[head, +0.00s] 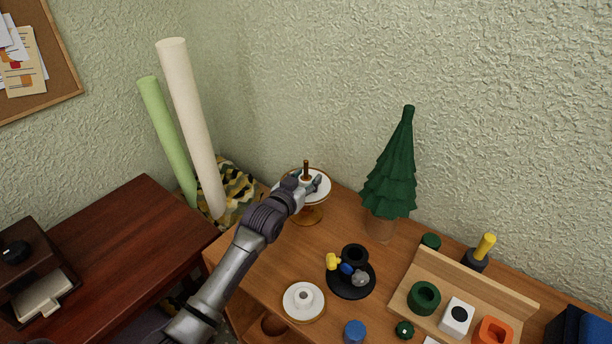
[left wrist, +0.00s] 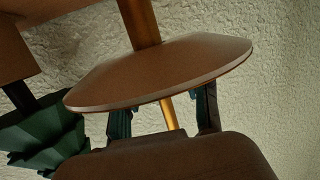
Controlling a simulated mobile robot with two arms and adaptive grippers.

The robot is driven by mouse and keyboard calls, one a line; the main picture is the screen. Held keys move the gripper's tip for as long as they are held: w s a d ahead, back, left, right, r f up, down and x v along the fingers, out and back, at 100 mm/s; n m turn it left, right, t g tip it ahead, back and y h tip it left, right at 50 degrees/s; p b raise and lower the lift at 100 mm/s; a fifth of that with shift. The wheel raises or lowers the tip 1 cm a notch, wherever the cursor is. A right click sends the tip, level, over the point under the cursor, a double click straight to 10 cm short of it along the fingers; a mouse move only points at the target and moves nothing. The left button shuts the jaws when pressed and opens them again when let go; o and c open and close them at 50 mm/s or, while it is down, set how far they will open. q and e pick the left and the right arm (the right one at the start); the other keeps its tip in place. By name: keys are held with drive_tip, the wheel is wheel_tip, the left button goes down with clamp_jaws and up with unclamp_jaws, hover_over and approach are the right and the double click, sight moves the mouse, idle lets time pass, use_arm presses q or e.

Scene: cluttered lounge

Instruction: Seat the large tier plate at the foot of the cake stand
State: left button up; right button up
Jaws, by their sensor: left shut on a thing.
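The cake stand (head: 311,215) stands near the table's back edge, with a gold pedestal and a brown post rising from its middle. A white plate with a gold rim, seemingly the large tier plate (head: 321,191), lies level around the post. In the left wrist view a brown disc (left wrist: 160,75) shows from below, with the stand's stem (left wrist: 138,22) on one side and a thin gold rod on the other. My left gripper (head: 306,182) is shut by the post, seemingly on the plate's hub. The hand hides the contact. I cannot tell whether the plate rests on the stand. My right gripper is out of view.
A smaller white plate (head: 290,301) with a hub lies at the table's front. A black tray (head: 349,290) with small items, a green tree (head: 392,185) and a wooden rack (head: 470,275) stand to the right. Tall rolls (head: 190,125) stand left of the stand.

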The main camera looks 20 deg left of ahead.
use_arm(q)
drive_tip(key=shift+f+b, duration=0.3)
drive_tip(key=shift+f, duration=0.45)
drive_tip(key=shift+p, duration=0.7)
idle(1.1)
drive_tip(key=shift+f+b, duration=1.75)
drive_tip(key=shift+f, duration=0.8)
drive_tip(key=o, duration=1.4)
drive_tip(key=v, duration=1.2)
